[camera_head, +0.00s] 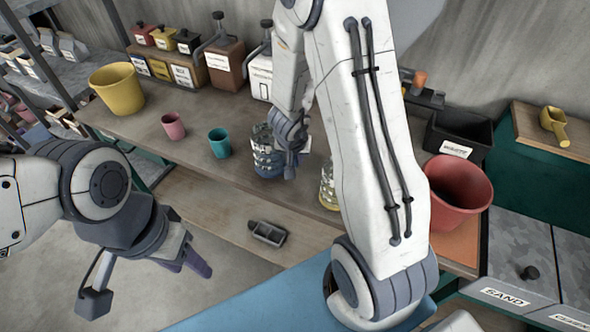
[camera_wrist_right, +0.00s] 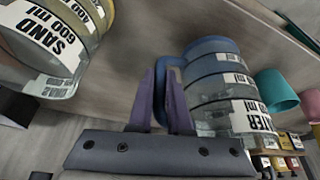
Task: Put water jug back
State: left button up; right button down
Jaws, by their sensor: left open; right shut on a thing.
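The water jug (camera_head: 266,158), clear with blue bands, is upright at the workbench beside my right arm. It fills the middle right of the right wrist view (camera_wrist_right: 212,75), where its label partly shows "WATER". My right gripper (camera_head: 290,152) is shut on the jug's blue handle; in the right wrist view its two purple fingers (camera_wrist_right: 160,100) close around the handle. I cannot tell whether the jug's base touches the bench. My left gripper (camera_head: 148,280) is open and empty at the lower left, away from the jug.
A sand jug (camera_wrist_right: 45,45) stands close by, mostly hidden by my right arm in the head view (camera_head: 328,188). A pink cup (camera_head: 173,126), teal cup (camera_head: 219,143) and yellow bucket (camera_head: 118,90) stand left on the workbench (camera_head: 165,148). A red bucket (camera_head: 457,193) is right.

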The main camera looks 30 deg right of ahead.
aim_at(296, 165)
jog(key=shift+f+b, duration=1.2)
jog(key=shift+f, duration=0.45)
jog(key=shift+f, duration=0.1)
jog(key=shift+f, duration=0.15)
jog(key=c, duration=0.8)
grip_release()
jog(key=shift+c, duration=0.2)
